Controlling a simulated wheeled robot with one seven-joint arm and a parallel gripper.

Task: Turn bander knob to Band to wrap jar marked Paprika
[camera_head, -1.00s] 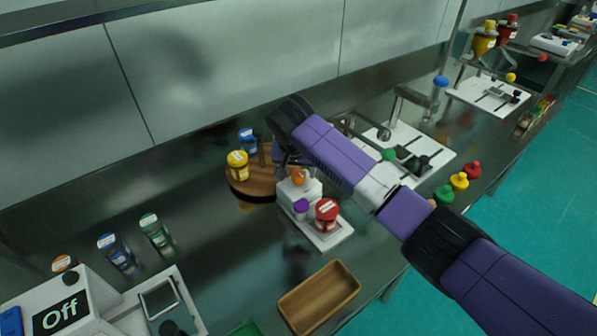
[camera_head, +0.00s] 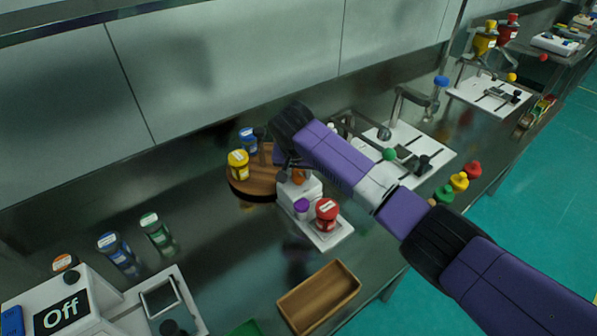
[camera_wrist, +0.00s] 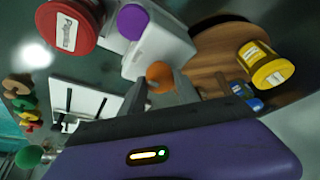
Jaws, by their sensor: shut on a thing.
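The red jar (camera_head: 326,215) stands on the white plate of a small white device (camera_head: 328,236). Its label reads Paprika in the wrist view (camera_wrist: 68,28). The device has an orange round knob (camera_wrist: 160,74) on top and a purple knob (camera_head: 301,206) on its side. My gripper (camera_wrist: 158,82) is shut on the orange knob, one finger on each side of it. In the head view my wrist and fingers partly cover the orange knob (camera_head: 298,177).
A round wooden stand (camera_head: 238,185) with yellow (camera_head: 238,164) and blue (camera_head: 248,140) jars is close behind on the left. An empty wooden tray (camera_head: 318,297) lies in front. A white machine showing Off (camera_head: 62,312) stands lower left. A white slotted plate (camera_head: 432,143) lies right.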

